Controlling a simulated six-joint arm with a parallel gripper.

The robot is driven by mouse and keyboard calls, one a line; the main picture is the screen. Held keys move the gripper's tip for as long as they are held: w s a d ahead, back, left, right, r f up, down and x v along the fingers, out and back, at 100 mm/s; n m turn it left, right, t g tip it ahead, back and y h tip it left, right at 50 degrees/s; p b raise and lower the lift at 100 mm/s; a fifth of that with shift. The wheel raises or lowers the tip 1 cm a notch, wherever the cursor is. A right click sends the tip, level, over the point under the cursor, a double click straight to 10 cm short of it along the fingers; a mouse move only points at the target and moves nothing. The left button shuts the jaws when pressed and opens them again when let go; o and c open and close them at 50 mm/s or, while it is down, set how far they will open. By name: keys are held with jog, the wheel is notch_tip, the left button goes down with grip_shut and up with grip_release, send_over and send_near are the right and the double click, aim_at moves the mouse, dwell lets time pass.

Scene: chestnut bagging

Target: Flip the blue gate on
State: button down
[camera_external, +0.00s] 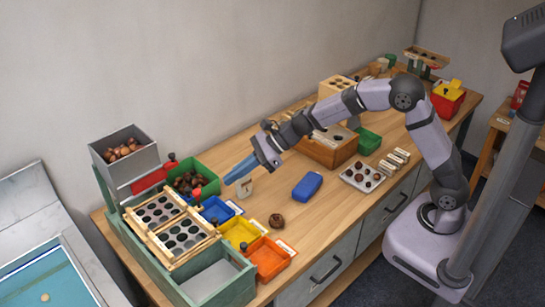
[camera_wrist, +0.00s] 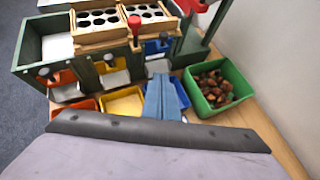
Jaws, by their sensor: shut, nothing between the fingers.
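The sorting machine has coloured gates on its front, and the blue gate (camera_wrist: 153,47) shows in the wrist view beyond my fingertips, right of the yellow gate (camera_wrist: 110,66). A post with a red knob (camera_wrist: 134,24) stands near the blue gate. My gripper (camera_wrist: 163,82) is shut and empty, its blue fingers together and pointing at the machine. In the external view my gripper (camera_external: 232,179) hangs above the table, right of the green chestnut bin, apart from the machine. The blue bin (camera_external: 222,207) sits below the gate; my fingers partly cover it in the wrist view. The gate's exact position is too small to tell.
The green bin (camera_wrist: 243,97) of chestnuts stands right of my fingers. Yellow (camera_external: 235,241) and orange (camera_external: 262,270) bins line the machine's front. A single chestnut (camera_external: 277,221), a blue block (camera_external: 307,186) and a small pale bag (camera_external: 245,188) rest on the table.

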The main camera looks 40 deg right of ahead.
jog(key=shift+v, duration=1.3)
